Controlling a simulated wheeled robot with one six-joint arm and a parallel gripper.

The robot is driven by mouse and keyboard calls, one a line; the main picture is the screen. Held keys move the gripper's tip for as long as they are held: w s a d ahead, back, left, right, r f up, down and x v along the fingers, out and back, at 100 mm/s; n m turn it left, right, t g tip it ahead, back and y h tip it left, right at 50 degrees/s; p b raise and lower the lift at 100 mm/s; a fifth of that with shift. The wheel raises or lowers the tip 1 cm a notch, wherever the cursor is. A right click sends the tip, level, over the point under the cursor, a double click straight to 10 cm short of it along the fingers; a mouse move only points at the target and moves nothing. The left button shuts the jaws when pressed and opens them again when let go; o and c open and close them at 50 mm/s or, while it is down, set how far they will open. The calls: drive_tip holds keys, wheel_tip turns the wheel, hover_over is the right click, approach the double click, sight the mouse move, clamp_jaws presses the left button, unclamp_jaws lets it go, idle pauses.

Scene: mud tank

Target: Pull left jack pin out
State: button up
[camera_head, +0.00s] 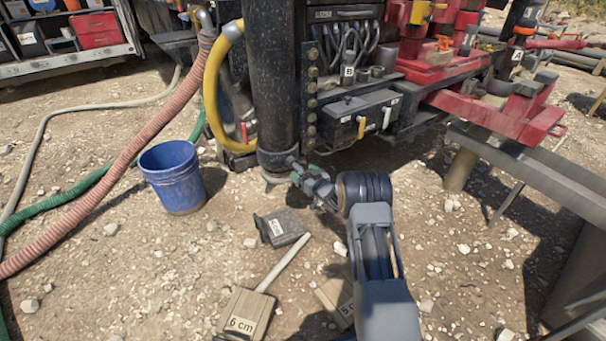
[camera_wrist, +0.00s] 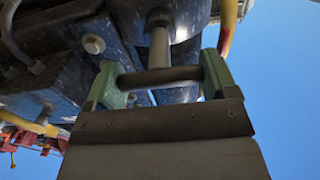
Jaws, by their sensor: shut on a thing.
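The left jack is a thick black vertical column (camera_head: 272,80) left of centre in the head view, standing on a foot at the ground. My gripper (camera_head: 299,172), with green fingers, is at the column's lower end. In the wrist view my gripper (camera_wrist: 161,75) is shut on the dark crossbar handle (camera_wrist: 165,78) of the jack pin. The pin's light grey shaft (camera_wrist: 159,48) runs from the handle to the black jack body (camera_wrist: 180,15). How deep the shaft sits is hidden. In the head view the pin is mostly covered by my gripper.
A blue bucket (camera_head: 173,180) stands left of the jack. A yellow hose (camera_head: 213,85) curves beside the column. A grey beam (camera_head: 540,168) is at right.

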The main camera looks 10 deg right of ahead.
drive_tip(key=o, duration=1.2)
drive_tip(key=shift+s, duration=0.15)
drive_tip(key=shift+s+d, duration=0.1)
drive_tip(key=p+v, duration=0.3)
drive_tip(key=v, duration=1)
drive_tip(key=shift+s+d, duration=0.15)
drive_tip(key=shift+s, duration=0.15)
drive_tip(key=s+r+m+g+h+p, duration=0.1)
drive_tip(key=s+r+g+h+p, duration=0.25)
drive_tip(key=r+p, duration=0.8)
drive_tip(key=s+r+m+g+h+p, duration=0.2)
drive_tip(key=r+h+p, duration=0.25)
drive_tip(key=r, duration=1.45)
drive_tip(key=s+a+r+g+p, duration=0.2)
drive_tip(key=s+r+p, duration=0.2)
drive_tip(key=s, duration=0.4)
drive_tip(key=s+a+r+m+g+y+p, duration=0.1)
drive_tip(key=s+a+r+g+p, duration=0.2)
drive_tip(key=s+r, duration=0.4)
drive_tip(key=s+a+r+g+p, duration=0.2)
drive_tip(key=s+r+p, duration=0.4)
drive_tip(key=s, duration=0.3)
drive_tip(key=shift+s+a+g, duration=0.25)
drive_tip(key=shift+a, duration=0.25)
